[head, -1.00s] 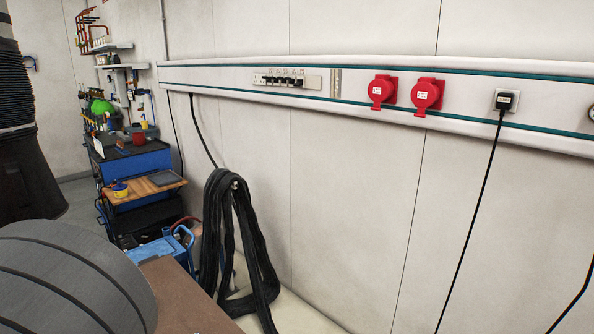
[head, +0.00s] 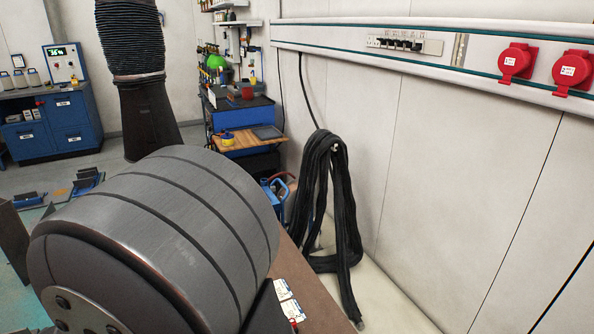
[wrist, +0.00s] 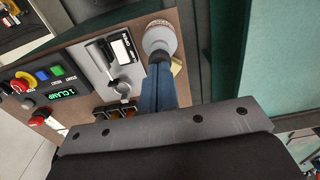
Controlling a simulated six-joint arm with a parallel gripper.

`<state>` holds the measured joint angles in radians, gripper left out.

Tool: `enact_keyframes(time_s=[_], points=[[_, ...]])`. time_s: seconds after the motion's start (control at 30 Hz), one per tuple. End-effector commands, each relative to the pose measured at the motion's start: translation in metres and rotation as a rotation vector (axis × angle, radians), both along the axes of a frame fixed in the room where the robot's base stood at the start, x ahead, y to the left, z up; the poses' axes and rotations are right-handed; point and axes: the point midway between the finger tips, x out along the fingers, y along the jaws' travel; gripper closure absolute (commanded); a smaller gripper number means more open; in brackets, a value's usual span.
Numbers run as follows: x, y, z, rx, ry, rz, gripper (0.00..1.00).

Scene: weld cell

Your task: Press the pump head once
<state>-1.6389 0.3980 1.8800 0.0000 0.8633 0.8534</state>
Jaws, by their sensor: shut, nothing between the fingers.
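In the wrist view my gripper (wrist: 158,66) reaches up the picture with its blue-grey fingers shut and empty. A round part (wrist: 161,38) with a pale pinkish rim and a grey middle lies just beyond the fingertips. I cannot tell whether it is the pump head, or whether the fingers touch it. No pump head can be made out for certain in either view. My gripper does not show in the head view, where a large grey grooved rounded form hides the lower left.
In the wrist view a control panel (wrist: 45,88) with coloured buttons and a lit display is at left. A grey device with a lever (wrist: 104,58) lies left of the fingers. In the head view a black hose coil (head: 318,190) hangs on the wall beside a brown bench top (head: 312,285).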

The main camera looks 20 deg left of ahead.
Motion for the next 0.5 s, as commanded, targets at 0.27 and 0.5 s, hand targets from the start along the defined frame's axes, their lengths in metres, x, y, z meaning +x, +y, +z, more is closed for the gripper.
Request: enact_keyframes(time_s=[0.27,0.5], points=[[0.0,0.0,-0.01,-0.001,-0.001,0.0,1.0],[0.0,0.0,-0.019,-0.001,0.0,0.0,1.0]])
